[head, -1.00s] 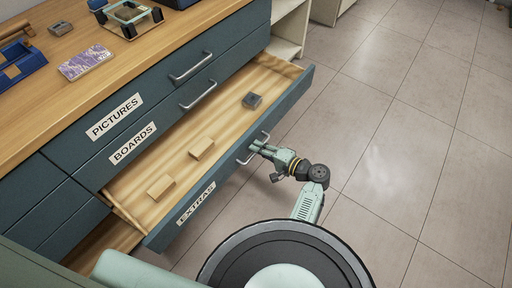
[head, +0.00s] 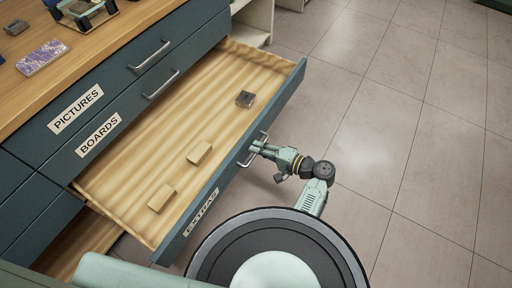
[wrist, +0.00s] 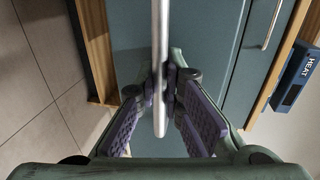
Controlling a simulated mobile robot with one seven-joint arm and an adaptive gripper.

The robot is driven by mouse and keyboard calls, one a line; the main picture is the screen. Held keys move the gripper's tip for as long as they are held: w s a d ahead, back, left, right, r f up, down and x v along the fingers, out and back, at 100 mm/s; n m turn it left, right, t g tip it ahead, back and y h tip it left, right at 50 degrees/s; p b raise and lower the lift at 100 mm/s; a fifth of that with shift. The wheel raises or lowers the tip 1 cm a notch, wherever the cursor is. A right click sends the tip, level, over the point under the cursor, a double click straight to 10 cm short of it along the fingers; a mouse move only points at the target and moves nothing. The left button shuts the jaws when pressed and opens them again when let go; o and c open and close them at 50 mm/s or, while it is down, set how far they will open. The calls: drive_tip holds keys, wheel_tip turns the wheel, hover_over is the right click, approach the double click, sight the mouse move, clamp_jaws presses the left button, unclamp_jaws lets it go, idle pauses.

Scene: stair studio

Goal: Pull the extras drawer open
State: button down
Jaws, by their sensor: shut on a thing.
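The extras drawer (head: 232,165) is the lowest of the three labelled drawers and stands well out of the cabinet. My gripper (head: 258,147) is at the drawer's metal handle (head: 246,158), in front of the drawer face. In the wrist view, the handle bar (wrist: 160,60) runs between the purple-padded fingers of my gripper (wrist: 161,100), which are shut on it.
The pictures drawer (head: 125,80) and boards drawer (head: 140,105) above are closed. A patterned purple block (head: 42,57) and a framed stand (head: 84,12) are on the wooden top. Tiled floor (head: 400,150) is clear to the right.

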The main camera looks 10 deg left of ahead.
drive_tip(key=c, duration=2)
unclamp_jaws()
drive_tip(key=shift+o, duration=0.2)
drive_tip(key=v, duration=1.2)
